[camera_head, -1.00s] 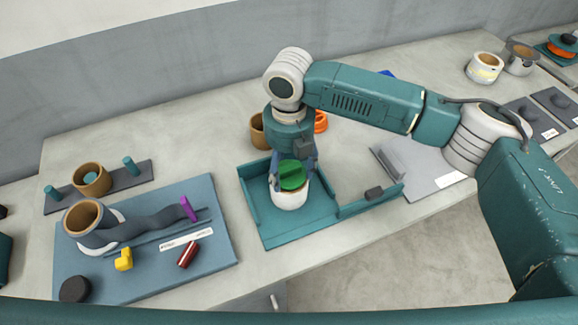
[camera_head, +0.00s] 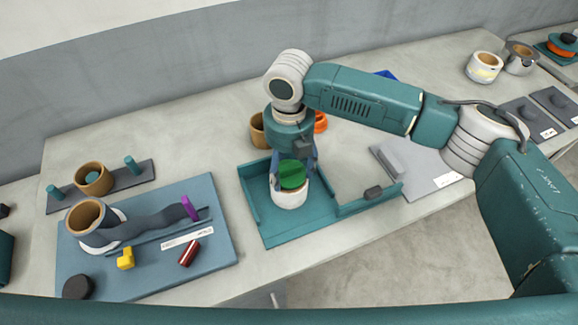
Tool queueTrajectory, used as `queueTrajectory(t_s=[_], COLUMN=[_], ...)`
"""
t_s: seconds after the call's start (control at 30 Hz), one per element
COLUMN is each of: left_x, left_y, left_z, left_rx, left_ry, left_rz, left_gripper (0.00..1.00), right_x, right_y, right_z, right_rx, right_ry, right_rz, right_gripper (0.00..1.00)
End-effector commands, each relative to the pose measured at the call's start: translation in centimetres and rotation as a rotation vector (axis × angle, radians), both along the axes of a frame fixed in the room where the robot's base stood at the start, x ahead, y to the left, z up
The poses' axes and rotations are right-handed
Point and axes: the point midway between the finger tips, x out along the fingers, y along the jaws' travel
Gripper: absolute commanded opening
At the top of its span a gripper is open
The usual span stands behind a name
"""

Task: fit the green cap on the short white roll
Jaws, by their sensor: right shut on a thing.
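The short white roll (camera_head: 289,200) stands upright in the teal tray (camera_head: 258,205) in the middle of the bench. The green cap (camera_head: 292,176) is at the top of the roll, within or right over its mouth. My right gripper (camera_head: 293,178) points down from above and is shut on the green cap. Its fingers hide part of the cap's sides, and I cannot tell how deep the cap sits in the roll. My left gripper is not in view.
A blue board (camera_head: 220,253) at the left holds a grey film strip, a brown-cored reel (camera_head: 84,215), a yellow piece (camera_head: 126,259) and a red cylinder (camera_head: 189,253). A brown roll (camera_head: 257,129) and an orange ring (camera_head: 320,122) stand behind my gripper. A grey plate (camera_head: 425,180) lies right of the tray.

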Motion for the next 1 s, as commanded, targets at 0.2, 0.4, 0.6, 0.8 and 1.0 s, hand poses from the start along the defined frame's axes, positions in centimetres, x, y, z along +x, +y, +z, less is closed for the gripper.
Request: queueTrajectory(t_s=[0.2,0.4,0.6,0.8,1.0], left_x=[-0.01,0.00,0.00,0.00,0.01], left_y=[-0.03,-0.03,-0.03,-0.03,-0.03], left_z=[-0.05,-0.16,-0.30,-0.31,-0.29], left_rx=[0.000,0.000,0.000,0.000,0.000], left_ry=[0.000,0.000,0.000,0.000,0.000], left_rz=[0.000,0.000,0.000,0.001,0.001], left_gripper=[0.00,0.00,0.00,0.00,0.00], right_x=[-0.01,-0.01,-0.01,0.00,-0.01], right_y=[0.02,0.02,0.02,0.02,0.01], right_z=[-0.05,-0.35,-0.76,-0.85,-0.84], right_rx=[0.000,0.000,0.000,0.000,0.000], right_ry=[0.000,0.000,0.001,0.000,0.000], right_rz=[0.000,0.000,0.000,0.000,0.000], right_gripper=[0.38,0.38,0.38,0.72,0.72])
